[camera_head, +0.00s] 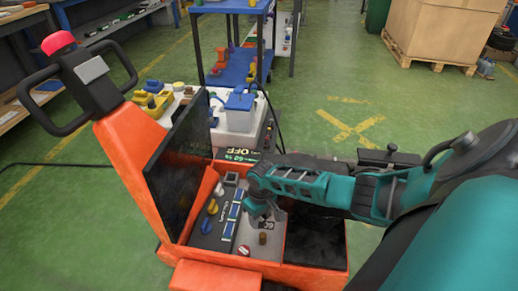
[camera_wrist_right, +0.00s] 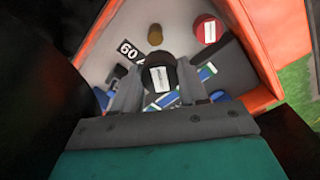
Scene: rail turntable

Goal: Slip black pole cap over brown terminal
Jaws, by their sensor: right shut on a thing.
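My right gripper (camera_head: 262,212) reaches down into the orange cart's open bay. In the right wrist view the gripper (camera_wrist_right: 155,92) is shut on a round black pole cap (camera_wrist_right: 158,62) with a white label on top. The brown terminal (camera_head: 262,238) is a short post on the grey bay floor, just in front of the gripper and apart from it. It also shows beyond the cap in the right wrist view (camera_wrist_right: 155,35). The cap is hard to make out in the head view. My left gripper is not in view.
A round red part (camera_head: 244,250) with a white label sits near the brown terminal. A dark panel with blue cells (camera_head: 230,215) and yellow and blue knobs (camera_head: 212,206) lies left of the gripper. The cart's orange wall (camera_head: 310,277) and raised black lid (camera_head: 180,155) enclose the bay.

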